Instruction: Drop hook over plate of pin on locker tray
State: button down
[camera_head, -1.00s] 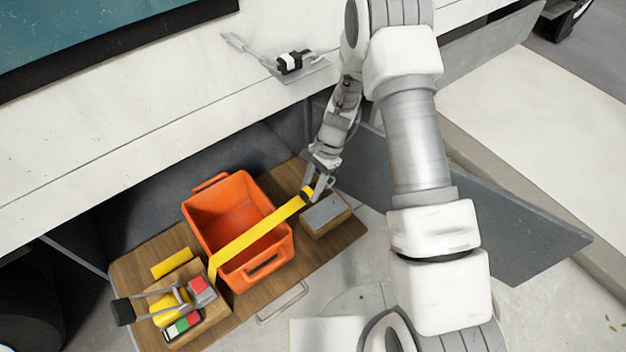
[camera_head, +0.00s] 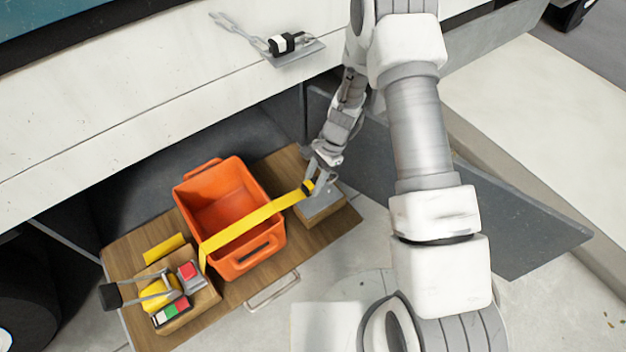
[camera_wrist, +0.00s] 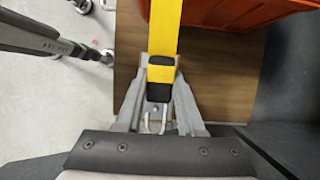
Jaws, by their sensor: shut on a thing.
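My gripper (camera_head: 313,187) is shut on the black end of a yellow strap (camera_head: 250,225), close above the right end of the wooden tray (camera_head: 345,222). In the wrist view the black strap end (camera_wrist: 161,80) sits between the fingers, with a metal hook (camera_wrist: 152,122) at its near side. A wooden block with a grey plate (camera_head: 322,206) on top stands on the tray just below the gripper. The pin cannot be made out, and the gripper partly covers the plate. I cannot tell whether the hook touches the plate.
The strap runs across an orange crate (camera_head: 189,222) to a ratchet (camera_head: 160,292) on a wooden block at the tray's left end. A dark grey panel (camera_head: 480,225) lies right of the tray. The white truck side (camera_head: 130,110) rises behind.

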aim_at(309, 205)
jog(key=shift+f+b, duration=2.35)
jog(key=shift+f, duration=1.15)
jog(key=shift+f, duration=0.3)
jog(key=shift+c, duration=2.2)
grip_release()
jog(key=p+v, duration=0.4)
jog(key=v, duration=1.3)
jog(key=shift+d, duration=0.2)
jog(key=shift+w+r, duration=0.1)
jog(key=shift+r, duration=0.1)
